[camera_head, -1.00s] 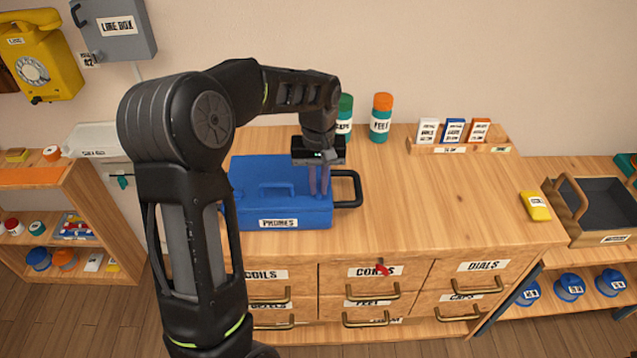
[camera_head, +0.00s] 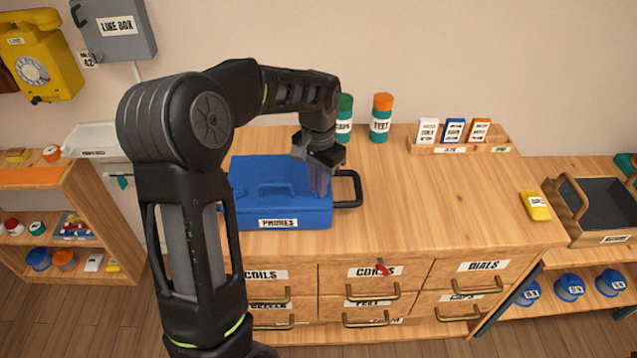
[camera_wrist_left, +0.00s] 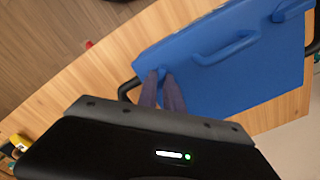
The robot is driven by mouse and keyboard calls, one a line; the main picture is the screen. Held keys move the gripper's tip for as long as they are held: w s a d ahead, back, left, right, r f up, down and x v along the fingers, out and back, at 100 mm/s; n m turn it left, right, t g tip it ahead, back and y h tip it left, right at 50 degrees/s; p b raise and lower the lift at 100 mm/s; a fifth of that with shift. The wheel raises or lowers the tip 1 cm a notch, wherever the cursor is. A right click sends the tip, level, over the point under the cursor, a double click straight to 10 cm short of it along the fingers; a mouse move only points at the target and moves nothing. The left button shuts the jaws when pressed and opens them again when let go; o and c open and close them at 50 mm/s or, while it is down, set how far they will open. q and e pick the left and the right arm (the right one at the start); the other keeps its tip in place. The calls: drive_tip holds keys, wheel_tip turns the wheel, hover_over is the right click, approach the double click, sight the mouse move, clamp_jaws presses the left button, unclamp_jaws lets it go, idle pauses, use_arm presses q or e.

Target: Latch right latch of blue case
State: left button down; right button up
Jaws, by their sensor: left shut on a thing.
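The blue case (camera_head: 255,205), labelled on its front, sits closed-looking on the wooden counter. Its lid with a moulded blue handle also shows in the wrist view (camera_wrist_left: 255,85). My left gripper (camera_head: 320,190) points down at the case's right end, over the lid. In the wrist view its two fingers (camera_wrist_left: 161,76) are close together around a small blue part at the case's right front corner, which looks like the right latch. The fingers mostly hide that latch, so I cannot tell its position. Another raised blue block (camera_wrist_left: 292,10) shows farther along the case edge. My right gripper is not in view.
A black side handle (camera_head: 350,190) sticks out right of the case. Green and orange-capped jars (camera_head: 381,118) and a small card rack (camera_head: 455,147) stand behind. A yellow item (camera_head: 536,206) lies at the right. The counter between is clear.

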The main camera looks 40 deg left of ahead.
use_arm(q)
drive_tip(key=m, duration=0.4)
drive_tip(key=shift+m, duration=0.3)
drive_tip(key=m, duration=0.4)
drive_tip(key=shift+m, duration=0.4)
drive_tip(key=c, duration=1.5)
unclamp_jaws()
wheel_tip(320, 180, up, 8)
drive_tip(key=shift+f, duration=0.1)
